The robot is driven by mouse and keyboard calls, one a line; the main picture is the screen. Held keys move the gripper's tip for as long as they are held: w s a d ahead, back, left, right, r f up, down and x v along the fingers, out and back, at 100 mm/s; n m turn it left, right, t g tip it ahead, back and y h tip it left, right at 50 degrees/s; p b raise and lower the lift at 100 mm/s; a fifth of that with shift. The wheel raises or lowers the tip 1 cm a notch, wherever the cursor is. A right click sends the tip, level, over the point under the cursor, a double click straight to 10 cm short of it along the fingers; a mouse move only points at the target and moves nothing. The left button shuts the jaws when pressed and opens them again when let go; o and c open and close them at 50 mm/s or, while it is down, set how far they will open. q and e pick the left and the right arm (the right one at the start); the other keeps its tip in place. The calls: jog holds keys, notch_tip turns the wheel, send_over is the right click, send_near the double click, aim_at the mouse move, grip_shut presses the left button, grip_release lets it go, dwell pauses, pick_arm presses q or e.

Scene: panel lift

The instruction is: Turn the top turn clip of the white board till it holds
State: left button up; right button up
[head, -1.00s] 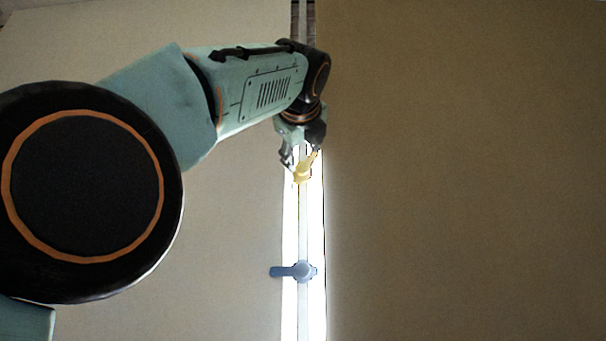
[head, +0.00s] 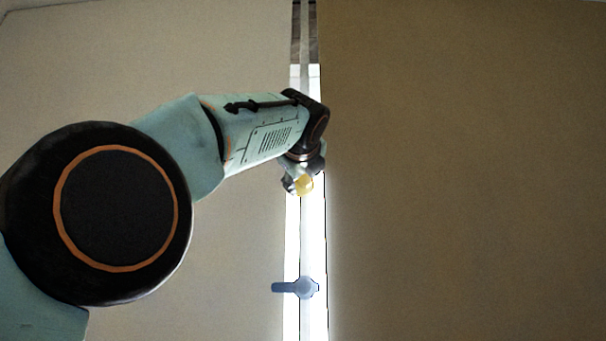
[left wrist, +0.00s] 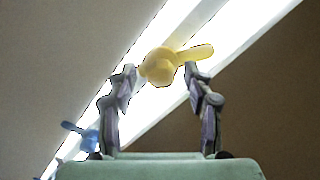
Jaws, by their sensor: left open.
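The yellow turn clip (head: 305,184) is the upper of two clips on the narrow rail in the bright gap between the boards. In the left wrist view its round hub (left wrist: 160,67) shows between my fingertips, and its lever points right and slightly up, past the right fingertip. My left gripper (head: 302,182) is open around the hub; I cannot tell whether the fingers touch it. The gripper hides part of the clip in the head view. The paler board (head: 130,70), left of the gap, looks beige in this light. My right gripper is not in view.
A blue turn clip (head: 305,287) sits lower on the rail, its lever pointing left over the paler board's edge. It also shows in the left wrist view (left wrist: 88,138). A brown board (head: 465,170) fills the right side. The space before it is clear.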

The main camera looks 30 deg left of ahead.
pick_arm(q)
jog(key=shift+w+a+f, duration=0.15)
jog(key=shift+w, duration=0.1)
jog(key=shift+c, duration=0.6)
jog(key=shift+d, duration=0.4)
jog(key=shift+c, duration=1.4)
jog(key=shift+s+a, duration=0.2)
jog(key=c, duration=0.3)
grip_shut()
